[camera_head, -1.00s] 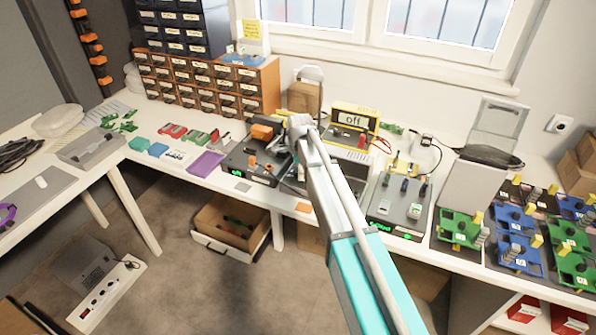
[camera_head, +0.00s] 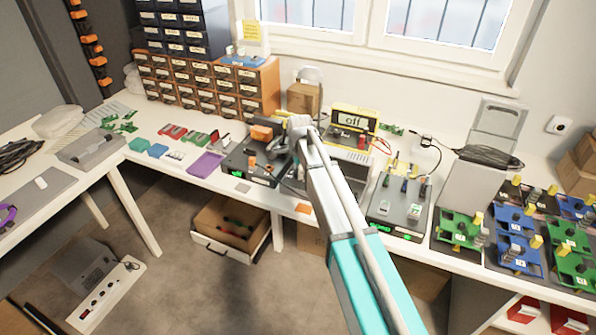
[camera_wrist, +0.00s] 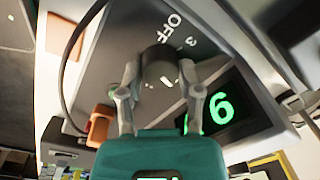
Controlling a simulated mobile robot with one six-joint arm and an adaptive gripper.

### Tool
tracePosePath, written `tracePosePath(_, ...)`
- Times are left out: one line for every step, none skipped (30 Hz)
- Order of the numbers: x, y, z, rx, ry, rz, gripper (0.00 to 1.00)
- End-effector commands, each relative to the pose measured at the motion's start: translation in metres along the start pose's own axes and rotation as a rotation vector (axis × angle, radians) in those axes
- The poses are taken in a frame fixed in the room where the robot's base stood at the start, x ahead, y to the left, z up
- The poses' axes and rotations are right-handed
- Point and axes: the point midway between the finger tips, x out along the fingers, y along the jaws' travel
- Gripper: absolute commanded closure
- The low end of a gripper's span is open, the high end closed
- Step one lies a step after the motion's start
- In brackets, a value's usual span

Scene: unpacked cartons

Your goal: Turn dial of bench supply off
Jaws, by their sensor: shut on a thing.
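In the wrist view the dial (camera_wrist: 158,66) is a dark round knob on a grey panel, with white marks "OFF" and "3" beside it. My gripper (camera_wrist: 159,76) is shut on this dial, with one finger on each side. A green lit display showing a 6 sits to the right on the same bench supply (camera_wrist: 110,60). In the head view my arm reaches over the bench and ends by a dark box with a green display, which seems to be the bench supply (camera_head: 236,163). My fingers and the dial cannot be made out there.
Drawer cabinets (camera_head: 210,85) stand at the back left. A purple tray (camera_head: 206,164) lies left of the supply. A cable runs close by in the wrist view.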

Motion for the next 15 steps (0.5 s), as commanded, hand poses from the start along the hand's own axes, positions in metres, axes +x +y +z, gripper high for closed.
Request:
tracePosePath(0.0001,-0.0023,-0.0001,-0.023,-0.003,-0.005,1.00)
tracePosePath(0.0001,-0.0023,-0.0001,-0.041,-0.003,-0.005,1.00)
tracePosePath(0.0001,-0.0024,-0.0002,-0.065,-0.005,-0.005,1.00)
tracePosePath(0.0001,-0.0024,-0.0003,-0.085,-0.006,-0.005,1.00)
tracePosePath(0.0001,-0.0025,-0.0003,-0.108,-0.007,-0.005,1.00)
tracePosePath(0.0001,-0.0026,-0.0004,-0.138,-0.009,-0.005,1.00)
tracePosePath(0.0001,-0.0027,-0.0005,-0.161,-0.010,-0.005,1.00)
tracePosePath(0.0001,-0.0028,-0.0005,-0.186,-0.011,-0.005,1.00)
tracePosePath(0.0001,-0.0030,-0.0006,-0.221,-0.013,-0.005,1.00)
tracePosePath(0.0001,-0.0031,-0.0007,-0.247,-0.014,-0.005,1.00)
tracePosePath(0.0001,-0.0031,-0.0008,-0.275,-0.015,-0.005,1.00)
tracePosePath(0.0001,-0.0033,-0.0009,-0.312,-0.017,-0.006,1.00)
tracePosePath(0.0001,-0.0033,-0.0010,-0.340,-0.018,-0.006,1.00)
tracePosePath(0.0001,-0.0035,-0.0011,-0.369,-0.019,-0.006,1.00)
tracePosePath(0.0001,-0.0036,-0.0012,-0.407,-0.021,-0.006,1.00)
